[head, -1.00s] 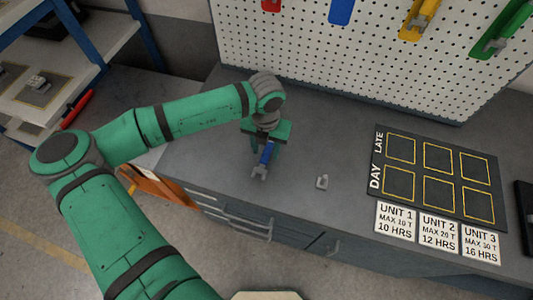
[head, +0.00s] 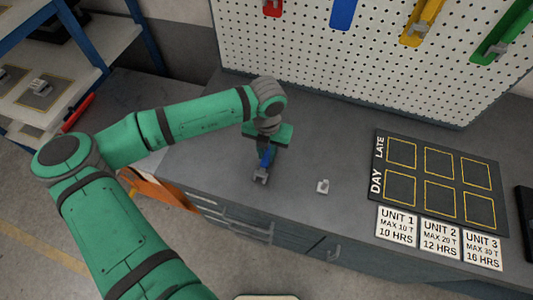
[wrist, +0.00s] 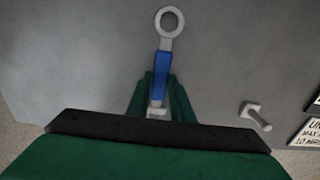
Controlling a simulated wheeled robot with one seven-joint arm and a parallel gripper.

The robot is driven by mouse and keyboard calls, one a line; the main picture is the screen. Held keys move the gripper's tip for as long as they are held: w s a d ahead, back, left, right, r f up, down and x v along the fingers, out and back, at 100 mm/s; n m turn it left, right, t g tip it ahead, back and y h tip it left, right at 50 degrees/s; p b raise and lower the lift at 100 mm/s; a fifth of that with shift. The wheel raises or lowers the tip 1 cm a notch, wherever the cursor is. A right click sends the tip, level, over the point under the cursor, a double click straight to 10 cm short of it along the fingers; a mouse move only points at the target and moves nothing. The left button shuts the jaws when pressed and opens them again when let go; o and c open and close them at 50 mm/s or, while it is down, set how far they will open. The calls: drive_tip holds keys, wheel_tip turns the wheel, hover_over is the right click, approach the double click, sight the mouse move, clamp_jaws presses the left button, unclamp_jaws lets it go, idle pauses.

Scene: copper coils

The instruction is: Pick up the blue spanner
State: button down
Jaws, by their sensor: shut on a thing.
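The blue spanner (head: 266,160) has a blue handle and grey metal ends. It is at the bench's left part, below my gripper (head: 265,154) in the head view. My gripper is shut on the blue handle. In the wrist view the spanner (wrist: 162,72) runs up the picture, its ring end at the top and its other end near the gripper body. The green fingers (wrist: 156,92) stand close on both sides of the handle. I cannot tell whether the spanner touches the bench.
A small grey metal piece (head: 323,187) lies on the bench (head: 330,140) to the right; it also shows in the wrist view (wrist: 255,116). A dark board with yellow squares (head: 437,180) lies further right. A pegboard (head: 330,60) with coloured tools stands behind.

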wheel_tip(320, 180, up, 2)
drive_tip(key=shift+r, duration=0.1)
drive_tip(key=s+d+r, duration=0.5)
drive_tip(key=s+r, duration=0.5)
drive_tip(key=s, duration=0.3)
drive_tip(key=shift+d, duration=0.15)
drive_tip(key=shift+w, duration=0.1)
